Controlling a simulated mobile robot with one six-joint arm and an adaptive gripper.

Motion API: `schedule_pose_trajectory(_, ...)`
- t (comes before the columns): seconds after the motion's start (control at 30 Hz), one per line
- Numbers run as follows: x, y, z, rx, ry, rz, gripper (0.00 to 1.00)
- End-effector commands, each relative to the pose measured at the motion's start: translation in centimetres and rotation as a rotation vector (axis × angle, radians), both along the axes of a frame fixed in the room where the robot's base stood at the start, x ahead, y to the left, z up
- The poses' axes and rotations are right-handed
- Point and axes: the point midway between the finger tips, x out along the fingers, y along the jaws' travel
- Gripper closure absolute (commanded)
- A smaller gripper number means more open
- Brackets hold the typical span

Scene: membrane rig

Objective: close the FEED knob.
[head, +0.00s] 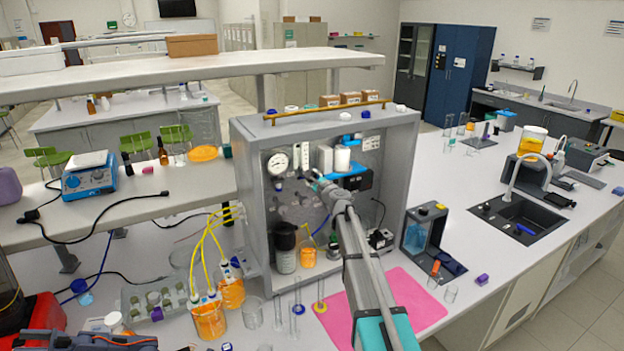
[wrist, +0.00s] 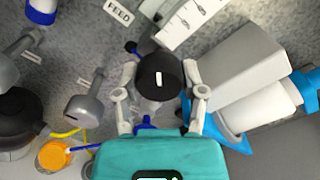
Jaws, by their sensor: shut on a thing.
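The FEED knob (wrist: 159,72) is a round black cap with a short white mark that runs roughly up and down in the wrist view. The FEED label (wrist: 118,11) is on the back panel, above and left of it. My gripper (wrist: 159,84) has one finger on each side of the knob and is shut on it. In the head view my arm reaches into the grey membrane rig (head: 412,165), and my gripper (head: 324,184) is by its back panel. The knob itself cannot be made out there.
In the wrist view, a grey handle (wrist: 84,108) is left of my gripper, and a white cylinder with blue parts (wrist: 258,112) is close on the right. In the head view, a dark bottle (head: 285,250) stands in the rig. A pink mat (head: 415,300) lies in front.

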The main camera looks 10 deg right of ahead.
Motion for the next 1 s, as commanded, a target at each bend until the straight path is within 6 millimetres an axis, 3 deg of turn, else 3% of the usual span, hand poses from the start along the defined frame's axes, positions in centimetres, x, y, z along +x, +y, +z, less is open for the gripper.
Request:
schedule_pose_trajectory(0.6, -0.05, 0.15, -0.13, 0.543, 0.176, -0.001, 0.94)
schedule_pose_trajectory(1.0, -0.09, 0.22, -0.14, 0.747, 0.242, 0.000, 0.94)
